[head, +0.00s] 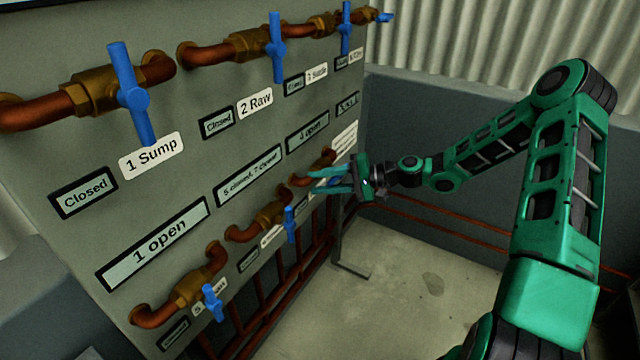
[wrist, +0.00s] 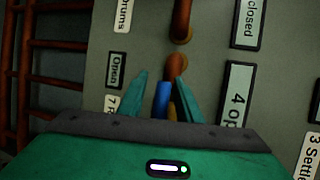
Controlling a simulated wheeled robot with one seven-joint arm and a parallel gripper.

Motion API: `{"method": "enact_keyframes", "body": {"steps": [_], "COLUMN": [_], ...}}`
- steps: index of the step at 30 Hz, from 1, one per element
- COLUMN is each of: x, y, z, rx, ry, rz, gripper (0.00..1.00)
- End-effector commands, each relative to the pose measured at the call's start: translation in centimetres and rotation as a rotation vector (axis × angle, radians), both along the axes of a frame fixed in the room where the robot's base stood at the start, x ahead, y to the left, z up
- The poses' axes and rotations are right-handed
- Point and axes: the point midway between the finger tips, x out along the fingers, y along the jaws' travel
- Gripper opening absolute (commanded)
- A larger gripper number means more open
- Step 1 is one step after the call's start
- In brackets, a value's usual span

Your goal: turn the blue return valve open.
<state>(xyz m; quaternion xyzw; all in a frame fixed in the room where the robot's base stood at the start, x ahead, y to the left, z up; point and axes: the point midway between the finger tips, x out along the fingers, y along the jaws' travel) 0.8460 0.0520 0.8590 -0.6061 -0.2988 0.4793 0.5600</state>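In the wrist view a blue valve handle (wrist: 162,101) lies between the fingers of my gripper (wrist: 160,90), roughly in line with the copper pipe behind it. The fingers are apart, with a gap on each side of the handle. A small display beside it reads "Open" (wrist: 117,70), above a partly hidden label starting "7 R" (wrist: 112,104). In the head view my gripper (head: 318,180) is at the far end of the panel's lower row, fingers towards the panel, largely hiding this valve. I cannot tell whether any finger touches the handle.
The panel (head: 110,210) carries other blue-handled valves, including 1 Sump (head: 132,94), 2 Raw (head: 277,48) and a lower-row handle (head: 290,224) nearby. Displays read "1 open" (head: 155,243) and "4 open" (head: 307,133). Copper pipes run below the panel. The floor to its right is mostly clear.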

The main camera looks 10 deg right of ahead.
Motion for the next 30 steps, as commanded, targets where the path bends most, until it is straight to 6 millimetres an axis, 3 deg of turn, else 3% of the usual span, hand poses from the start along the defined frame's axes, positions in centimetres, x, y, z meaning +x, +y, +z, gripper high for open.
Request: {"method": "enact_keyframes", "body": {"steps": [18, 30], "x": [-3.2, -3.8], "y": [-8.5, -9.6], "z": [2.2, 2.5], "rx": [-0.001, -0.001], "ry": [0.001, 0.002], "rz": [-0.002, 0.000], "gripper": [0.32, 0.32]}}
